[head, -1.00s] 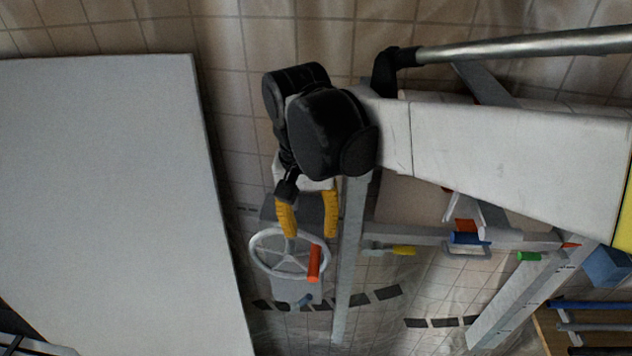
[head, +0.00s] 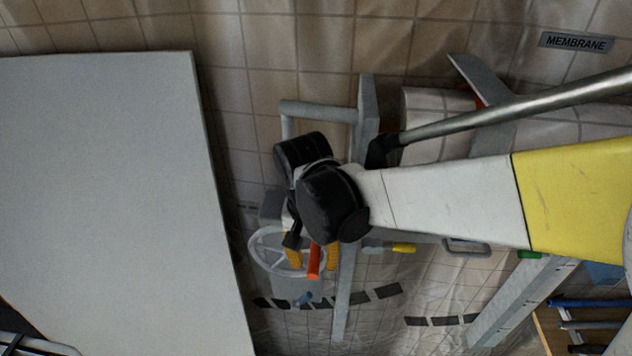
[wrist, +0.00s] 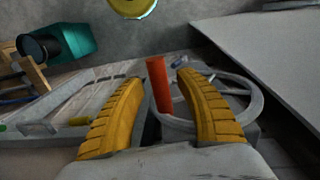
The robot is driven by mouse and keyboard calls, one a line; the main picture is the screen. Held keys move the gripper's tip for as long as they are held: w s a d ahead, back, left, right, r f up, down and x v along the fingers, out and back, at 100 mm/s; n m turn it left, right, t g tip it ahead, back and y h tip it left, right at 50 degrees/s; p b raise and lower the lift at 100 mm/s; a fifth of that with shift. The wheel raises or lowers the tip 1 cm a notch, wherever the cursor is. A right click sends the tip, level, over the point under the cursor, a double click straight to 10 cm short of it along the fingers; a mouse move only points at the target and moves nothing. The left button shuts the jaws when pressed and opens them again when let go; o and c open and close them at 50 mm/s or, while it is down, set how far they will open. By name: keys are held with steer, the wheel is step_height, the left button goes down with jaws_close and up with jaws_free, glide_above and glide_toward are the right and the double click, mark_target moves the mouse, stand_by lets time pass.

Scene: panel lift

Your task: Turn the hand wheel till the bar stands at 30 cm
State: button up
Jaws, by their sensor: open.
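The hand wheel (head: 265,262) is a grey spoked ring on a grey stand, left of the upright post in the head view. It also shows in the wrist view (wrist: 257,104). Its orange-red handle (head: 314,261) sticks out from the rim; in the wrist view the handle (wrist: 158,84) stands between my two yellow fingers, nearer the left one. My gripper (head: 312,258) is open at the wheel, and the fingers (wrist: 160,84) are spread on either side of the handle. Whether a finger touches it I cannot tell. A grey crossbar (head: 318,111) shows above my wrist; no height scale is readable.
A large pale panel (head: 110,190) fills the left. A grey upright post (head: 347,290) stands just right of the wheel. A yellow-handled lever (head: 403,248) and a green-ended part (head: 530,254) lie to the right. A MEMBRANE sign (head: 576,42) is on the back wall.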

jaws_close()
steer(key=shift+d+f+y+b, duration=0.4)
steer(key=shift+f+y+b, duration=0.1)
steer(key=shift+y, duration=0.2)
steer(key=shift+a+r, duration=0.1)
jaws_free()
steer(key=shift+r, duration=0.1)
